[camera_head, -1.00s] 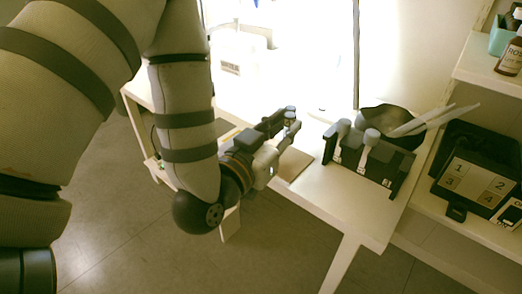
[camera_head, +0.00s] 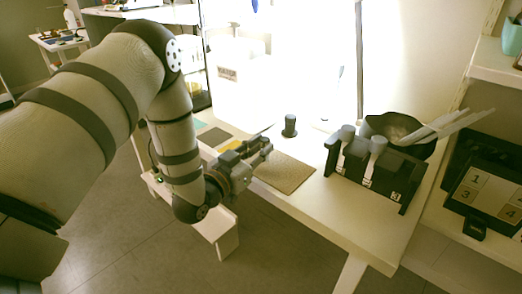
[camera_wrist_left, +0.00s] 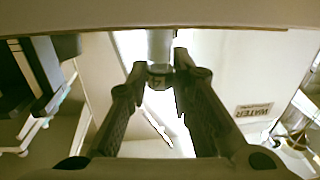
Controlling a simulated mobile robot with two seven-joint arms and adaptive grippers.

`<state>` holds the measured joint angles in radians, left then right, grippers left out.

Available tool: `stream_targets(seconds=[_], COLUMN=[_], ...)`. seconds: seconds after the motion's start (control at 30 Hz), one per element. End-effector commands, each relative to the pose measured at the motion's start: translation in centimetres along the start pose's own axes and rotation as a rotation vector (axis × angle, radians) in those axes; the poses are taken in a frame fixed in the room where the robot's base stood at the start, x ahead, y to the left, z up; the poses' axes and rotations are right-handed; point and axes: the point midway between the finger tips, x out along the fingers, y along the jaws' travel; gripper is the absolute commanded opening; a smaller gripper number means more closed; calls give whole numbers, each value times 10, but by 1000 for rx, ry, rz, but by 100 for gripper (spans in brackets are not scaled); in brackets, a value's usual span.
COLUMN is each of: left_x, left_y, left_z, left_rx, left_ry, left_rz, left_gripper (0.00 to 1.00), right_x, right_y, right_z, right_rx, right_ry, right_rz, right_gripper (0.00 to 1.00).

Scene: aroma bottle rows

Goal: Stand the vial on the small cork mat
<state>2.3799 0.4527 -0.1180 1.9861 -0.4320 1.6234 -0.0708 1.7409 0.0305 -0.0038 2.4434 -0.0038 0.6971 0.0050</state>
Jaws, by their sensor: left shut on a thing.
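My left gripper (camera_head: 264,147) is over the left edge of the tan cork mat (camera_head: 288,174) on the white table. In the left wrist view, the fingertips of this gripper (camera_wrist_left: 160,73) are closed on a pale, clear-looking vial (camera_wrist_left: 160,48) with a dark band at one end. The vial's far end meets a brown band at the top of that view, and I cannot tell whether it touches a surface. In the head view the vial is too small and covered to make out. The visible part of the mat is bare. My right gripper is not in view.
A dark capped object (camera_head: 290,126) stands behind the mat. A black rack (camera_head: 372,181) with grey-topped bottles stands to the right, before a dark bowl (camera_head: 398,127) with pale sticks. Teal, dark and yellow patches lie left. A numbered box (camera_head: 487,190) sits on the right shelf.

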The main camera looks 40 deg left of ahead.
Motion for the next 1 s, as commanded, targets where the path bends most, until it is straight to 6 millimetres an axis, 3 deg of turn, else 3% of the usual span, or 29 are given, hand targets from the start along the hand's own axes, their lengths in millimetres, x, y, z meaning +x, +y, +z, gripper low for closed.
stream_targets(seconds=[0.23, 0.27, 0.33, 0.37, 0.7, 0.83, 1.0], left_x=[0, 0, 0, 0, -1, -26, -74], left_y=[0, 0, 0, 0, 0, 0, 0], left_z=[2, 2, 1, 1, -5, -3, -2], left_rx=[0, 0, 0, 0, -1, -2, -2], left_ry=[1, 1, 2, 2, 4, -2, -3], left_rz=[0, 0, 0, 0, 0, -2, -2], left_gripper=[0, 22, 38, 40, 40, 40, 40], right_x=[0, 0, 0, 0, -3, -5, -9], right_y=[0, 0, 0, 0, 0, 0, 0], right_z=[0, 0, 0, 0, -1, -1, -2], right_rx=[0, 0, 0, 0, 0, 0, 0], right_ry=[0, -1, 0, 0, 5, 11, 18], right_rz=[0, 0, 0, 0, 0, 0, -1], right_gripper=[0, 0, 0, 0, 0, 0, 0])
